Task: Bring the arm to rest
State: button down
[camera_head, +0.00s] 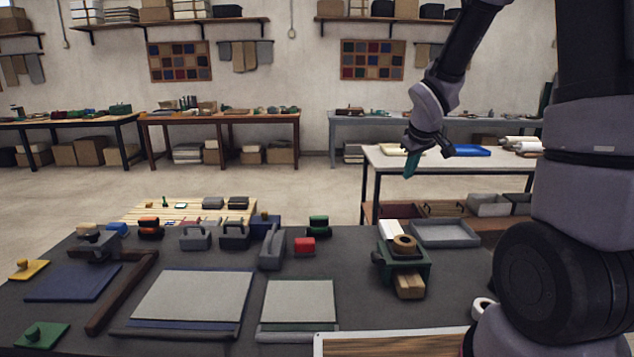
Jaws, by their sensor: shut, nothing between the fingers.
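My gripper (410,164) hangs at the end of my raised arm, right of the middle in the head view. Its greenish fingertips point down and are shut with nothing between them. It is above the dark work table (255,335) in the picture and touches nothing that I can see. My arm comes down from the top edge, and its large links fill the right side. Two grey panels, a left one (195,295) and a right one (298,302), lie flat on the dark table.
A green tape-holder-like block (417,262) and a grey tray (444,233) stand at the table's right. A white-topped table (380,157) stands behind my gripper. Open floor (270,185) lies beyond.

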jog(key=s+d+r+m, duration=0.2)
jog(key=s+r+m, duration=0.3)
jog(key=s+r, duration=0.7)
jog(key=s+a+r+m+y, duration=0.1)
jog(key=s+r+m, duration=0.1)
jog(key=s, duration=0.4)
jog(key=s+a+r+m+t+y, duration=0.1)
jog(key=s+a+r+m, duration=0.1)
jog(key=s+r, duration=0.2)
jog(key=s, duration=0.2)
jog(key=shift+s+r, duration=0.3)
